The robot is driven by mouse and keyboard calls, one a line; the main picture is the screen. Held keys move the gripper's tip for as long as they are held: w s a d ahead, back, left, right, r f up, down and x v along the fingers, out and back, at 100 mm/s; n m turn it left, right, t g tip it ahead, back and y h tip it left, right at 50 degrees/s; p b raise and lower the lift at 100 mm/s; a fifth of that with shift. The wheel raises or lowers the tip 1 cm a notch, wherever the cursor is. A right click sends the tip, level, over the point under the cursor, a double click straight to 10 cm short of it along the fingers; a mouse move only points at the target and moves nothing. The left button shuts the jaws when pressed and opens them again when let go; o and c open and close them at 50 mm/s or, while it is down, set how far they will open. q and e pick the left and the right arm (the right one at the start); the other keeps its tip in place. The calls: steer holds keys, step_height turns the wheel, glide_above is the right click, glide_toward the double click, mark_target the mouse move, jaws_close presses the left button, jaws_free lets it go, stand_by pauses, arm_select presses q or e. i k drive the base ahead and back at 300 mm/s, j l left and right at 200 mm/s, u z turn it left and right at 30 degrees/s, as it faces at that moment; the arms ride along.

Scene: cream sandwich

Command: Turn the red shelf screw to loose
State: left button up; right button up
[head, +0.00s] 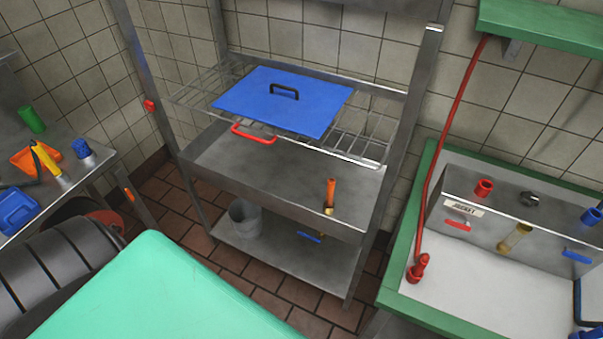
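A small red screw knob (150,105) sits on the left front post of the metal shelf rack (215,162). It is small in view, and I cannot tell whether it is tight or loose. A red handle (254,134) shows at the front edge of the rack's wire shelf. Neither of my grippers is in view.
A blue lid (300,110) with a black handle lies on the wire shelf. A grey bucket (245,218) stands on the bottom shelf. A side table (72,182) with several coloured items is at left. A green-rimmed sink unit (400,270) is at right.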

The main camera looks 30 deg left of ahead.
mark_target(149, 106)
steer(key=u, duration=1.9)
